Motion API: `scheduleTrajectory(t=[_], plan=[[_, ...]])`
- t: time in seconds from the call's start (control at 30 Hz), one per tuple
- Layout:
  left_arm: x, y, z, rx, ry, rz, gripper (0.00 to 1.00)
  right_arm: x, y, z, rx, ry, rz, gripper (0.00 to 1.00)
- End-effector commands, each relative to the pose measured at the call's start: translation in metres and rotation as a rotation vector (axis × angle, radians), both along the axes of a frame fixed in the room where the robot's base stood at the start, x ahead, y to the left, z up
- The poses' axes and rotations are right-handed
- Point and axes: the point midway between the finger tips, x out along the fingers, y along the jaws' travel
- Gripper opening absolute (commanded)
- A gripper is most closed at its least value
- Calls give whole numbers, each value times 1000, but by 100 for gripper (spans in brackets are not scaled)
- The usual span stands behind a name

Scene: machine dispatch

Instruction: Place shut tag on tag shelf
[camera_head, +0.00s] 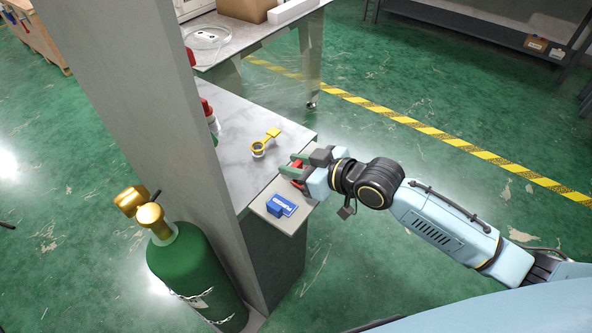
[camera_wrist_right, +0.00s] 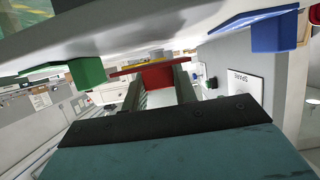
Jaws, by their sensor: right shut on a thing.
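My right gripper (camera_head: 301,174) is at the shelf's right end, shut on a red tag (camera_wrist_right: 157,76). The tag shows between the fingers in the wrist view, and only a sliver of it shows in the head view (camera_head: 297,165). No word on it is readable. The pale tag shelf (camera_head: 299,214) is a small ledge at the front of the grey bench; it spans the top of the tilted wrist view (camera_wrist_right: 180,30). I cannot tell whether the red tag touches it. A blue tag (camera_head: 281,206) and a green tag (camera_wrist_right: 62,74) are on either side of the red one. My left gripper is out of view.
A tall grey panel (camera_head: 140,110) stands left of the shelf. A green gas cylinder (camera_head: 195,275) with a brass valve stands in front of it. A yellow ringed part (camera_head: 266,142) is on the bench behind the shelf. The floor to the right is open.

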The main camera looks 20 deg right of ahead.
Motion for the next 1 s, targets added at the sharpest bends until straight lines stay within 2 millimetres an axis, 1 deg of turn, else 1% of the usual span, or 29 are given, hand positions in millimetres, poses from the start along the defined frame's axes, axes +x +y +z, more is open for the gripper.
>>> scheduleTrajectory(t=[0.03, 0.1, 0.33, 0.47, 0.5, 0.63, 0.9, 1.0], plan=[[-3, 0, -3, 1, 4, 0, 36, 0, 0, -10, -1, 2, 0, 7], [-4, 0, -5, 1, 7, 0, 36, 0, 0, -17, 0, 1, 0, 7], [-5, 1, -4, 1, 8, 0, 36, 0, 0, -16, 1, -1, 0, 7], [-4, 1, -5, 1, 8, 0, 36, 0, 0, -19, 1, -1, 0, 7], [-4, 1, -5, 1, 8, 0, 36, 0, 0, -19, 1, -1, 0, 32], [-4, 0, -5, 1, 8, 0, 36, 0, 0, -19, 1, -1, 0, 49], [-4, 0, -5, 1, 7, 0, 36, 0, 0, -18, 1, -1, 0, 50], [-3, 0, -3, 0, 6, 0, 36, -1, -1, -14, -1, -1, 0, 50]])
